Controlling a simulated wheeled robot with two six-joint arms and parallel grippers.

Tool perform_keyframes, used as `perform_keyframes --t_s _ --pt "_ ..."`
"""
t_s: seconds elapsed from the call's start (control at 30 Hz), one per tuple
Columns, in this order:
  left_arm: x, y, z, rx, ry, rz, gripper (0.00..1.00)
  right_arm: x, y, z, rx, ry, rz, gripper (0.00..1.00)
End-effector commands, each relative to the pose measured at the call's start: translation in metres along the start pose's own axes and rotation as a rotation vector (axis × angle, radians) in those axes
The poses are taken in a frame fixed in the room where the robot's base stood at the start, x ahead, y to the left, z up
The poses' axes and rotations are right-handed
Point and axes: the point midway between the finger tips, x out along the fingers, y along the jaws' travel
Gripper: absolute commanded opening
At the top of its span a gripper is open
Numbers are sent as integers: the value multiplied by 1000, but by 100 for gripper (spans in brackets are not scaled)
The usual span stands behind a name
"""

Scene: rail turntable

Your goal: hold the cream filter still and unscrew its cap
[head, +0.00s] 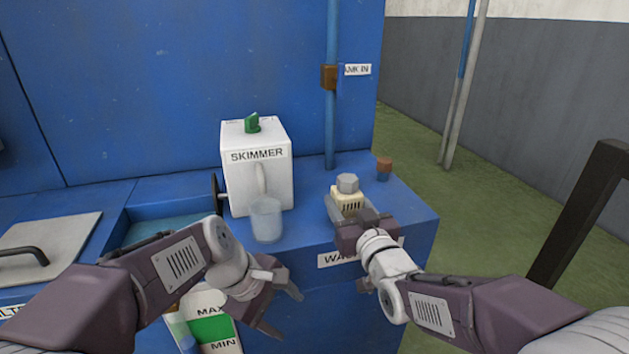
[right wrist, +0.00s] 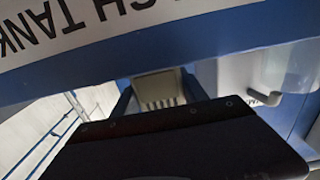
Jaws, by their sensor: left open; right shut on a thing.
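The cream filter (head: 347,200) stands upright on the blue ledge, near its right front corner. Its grey faceted cap (head: 347,184) sits on top and is free of any gripper. My right gripper (head: 349,213) is shut on the filter's cream body from the front. In the right wrist view the ribbed cream body (right wrist: 157,86) shows between the two dark fingers; the cap cannot be made out there. My left gripper (head: 284,314) is open and empty, in front of the ledge, lower and to the left of the filter.
A white SKIMMER box (head: 241,172) with a clear cup (head: 266,221) in front stands left of the filter. A blue pipe (head: 331,110) rises behind it. A brown-topped stub (head: 384,166) is at the back right. A MAX/MIN gauge (head: 213,325) is below my left arm.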

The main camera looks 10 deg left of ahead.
Motion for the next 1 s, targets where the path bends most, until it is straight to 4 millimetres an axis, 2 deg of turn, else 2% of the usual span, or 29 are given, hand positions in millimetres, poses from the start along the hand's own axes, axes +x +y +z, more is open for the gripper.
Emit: perform_keyframes --t_s 0.03,0.2,0.27,0.33,0.4,0.5,0.63,0.77,1.0 --pt "-23 24 14 -150 -47 77 62 0 0 0 0 0 0 0" --pt "-107 89 68 -624 -298 261 62 0 0 0 0 0 0 0" --pt "-130 114 72 -777 -366 341 62 0 0 0 0 0 0 0" --pt "-152 140 67 -930 -425 440 62 0 0 0 0 0 0 0" --pt "-170 158 62 -1044 -478 515 62 0 0 0 0 0 0 0" --pt "-187 172 56 -1143 -533 578 62 0 0 0 0 0 0 0" --pt "-194 178 54 -1186 -559 602 62 0 0 0 0 0 0 0" --pt "-189 181 55 -1186 -558 600 62 0 0 0 0 0 0 0" --pt "-152 213 60 -1184 -556 594 62 0 0 0 0 1 0 0"
